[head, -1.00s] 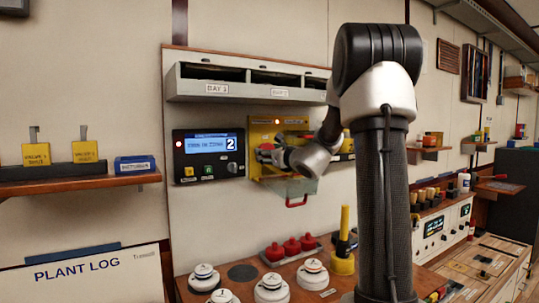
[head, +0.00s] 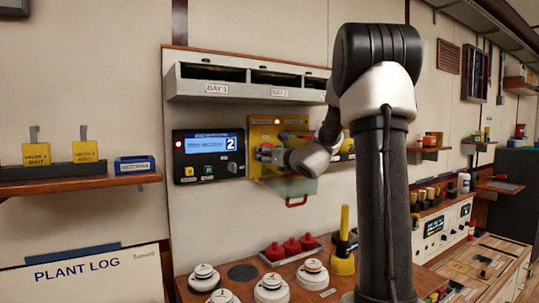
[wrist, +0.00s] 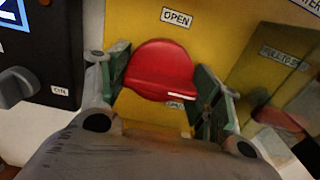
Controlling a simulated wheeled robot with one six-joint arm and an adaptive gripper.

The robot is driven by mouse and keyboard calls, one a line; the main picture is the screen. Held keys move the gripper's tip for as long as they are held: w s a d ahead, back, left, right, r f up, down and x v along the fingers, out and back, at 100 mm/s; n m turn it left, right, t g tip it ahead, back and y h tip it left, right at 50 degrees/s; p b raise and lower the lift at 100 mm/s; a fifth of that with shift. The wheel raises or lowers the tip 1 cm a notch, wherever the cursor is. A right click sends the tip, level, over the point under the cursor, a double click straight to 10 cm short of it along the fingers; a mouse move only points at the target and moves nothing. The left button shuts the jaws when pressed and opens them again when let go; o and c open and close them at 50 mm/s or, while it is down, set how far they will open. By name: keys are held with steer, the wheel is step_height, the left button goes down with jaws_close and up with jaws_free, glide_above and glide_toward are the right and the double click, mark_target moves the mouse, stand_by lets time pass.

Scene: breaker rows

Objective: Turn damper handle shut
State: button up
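The damper handle (wrist: 160,70) is a rounded red grip in front of a yellow panel (wrist: 220,25) in the wrist view. An OPEN label (wrist: 176,17) is above it, and another label below is partly hidden by the handle. My gripper (wrist: 161,85) has a green finger on each side of the handle, and both appear to touch it. In the head view my gripper (head: 265,152) reaches the yellow panel (head: 262,126) from the right. The handle is mostly hidden there behind the fingers.
A dark control unit (head: 208,155) with a screen and knob is close on the left. A clear flap with a red pull (head: 297,202) hangs below the panel. A grey bay shelf (head: 247,84) is above. White dials and red knobs stand on the bench below.

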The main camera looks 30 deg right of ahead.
steer(key=shift+o, duration=1.2)
steer(key=s, duration=1.2)
steer(key=shift+d, duration=0.2)
steer(key=shift+s, duration=0.1)
